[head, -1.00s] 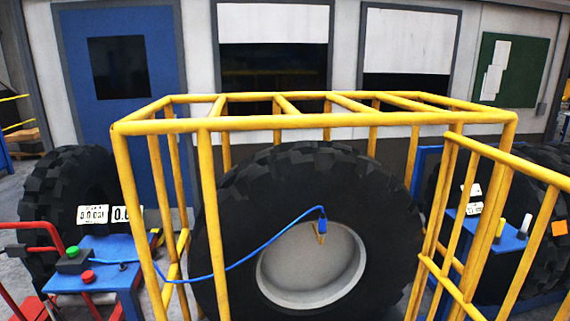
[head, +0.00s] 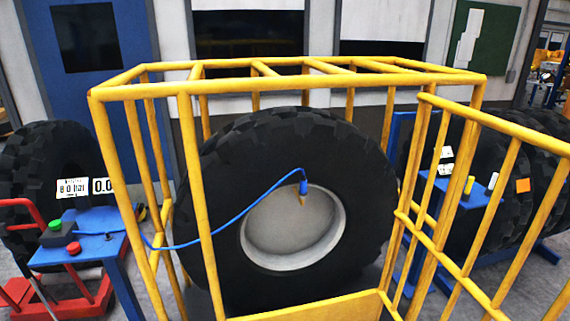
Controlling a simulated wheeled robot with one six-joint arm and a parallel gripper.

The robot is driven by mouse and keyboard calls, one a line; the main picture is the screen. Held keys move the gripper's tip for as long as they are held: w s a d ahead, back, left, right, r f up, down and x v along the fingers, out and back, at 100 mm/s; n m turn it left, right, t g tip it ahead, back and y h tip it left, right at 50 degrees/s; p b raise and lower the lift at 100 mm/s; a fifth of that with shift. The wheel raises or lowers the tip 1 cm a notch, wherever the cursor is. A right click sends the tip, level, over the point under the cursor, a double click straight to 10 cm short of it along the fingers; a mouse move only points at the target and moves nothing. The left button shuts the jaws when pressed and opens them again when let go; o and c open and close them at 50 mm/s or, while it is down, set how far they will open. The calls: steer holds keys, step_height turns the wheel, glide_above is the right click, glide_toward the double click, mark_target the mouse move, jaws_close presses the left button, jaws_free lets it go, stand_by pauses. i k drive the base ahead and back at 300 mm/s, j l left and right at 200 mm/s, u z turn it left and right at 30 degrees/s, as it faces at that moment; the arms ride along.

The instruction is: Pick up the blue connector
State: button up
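The blue connector (head: 303,187) is at the end of a blue cable (head: 236,219), at the upper part of the grey wheel hub (head: 290,235). A small brass-coloured tip points down below it. The cable runs left from it, past the yellow cage bars, to a blue stand (head: 90,240). The hub sits in a large black tyre (head: 230,170) standing upright inside the yellow cage (head: 195,190). My gripper is not in view.
The cage has a top frame and a barred panel (head: 490,205) angled toward the front right. The blue stand carries green and red buttons. More large tyres (head: 50,160) stand at the left and right. A blue door (head: 95,60) is behind.

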mark_target(304, 180)
steer(key=i+u, duration=0.1)
steer(key=i, duration=0.5)
steer(key=i+l+u, duration=0.1)
steer(key=i, duration=0.45)
steer(key=i+l+u, duration=0.1)
steer(key=i, duration=0.5)
